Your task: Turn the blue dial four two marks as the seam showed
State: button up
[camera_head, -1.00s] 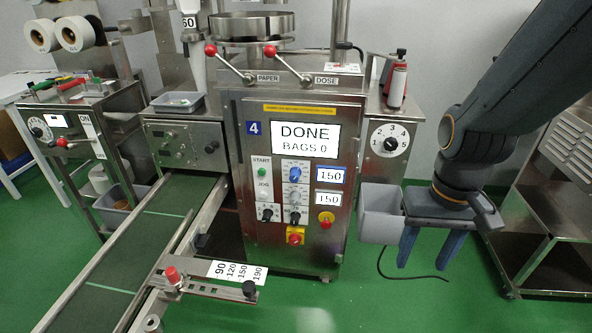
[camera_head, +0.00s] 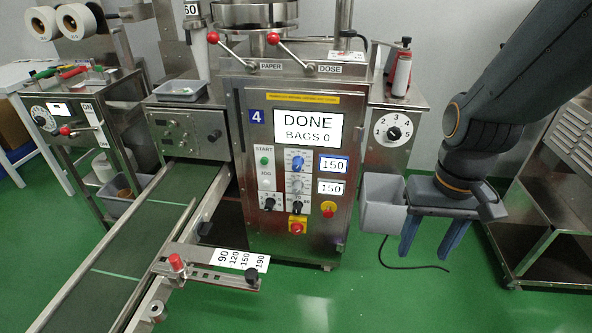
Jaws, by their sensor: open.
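My gripper (camera_head: 424,253) hangs at the right of the picture, fingers pointing down, open and empty. It is apart from the dial, to its right and lower in the picture. No seam can be made out.
Below the blue dial are a grey dial (camera_head: 297,185), black knobs and a red button (camera_head: 328,208). A grey bin (camera_head: 383,204) is beside my gripper. A conveyor (camera_head: 150,235) with a guide bar (camera_head: 210,272) runs front left. A steel table (camera_head: 560,235) stands right. Green floor lies between.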

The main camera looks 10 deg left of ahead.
aim_at(298, 161)
jog(key=k, duration=0.5)
jog(key=z, duration=1.5)
jog(key=i, duration=0.8)
jog(key=u, duration=2.2)
jog(key=i, duration=0.5)
jog(key=z, duration=0.1)
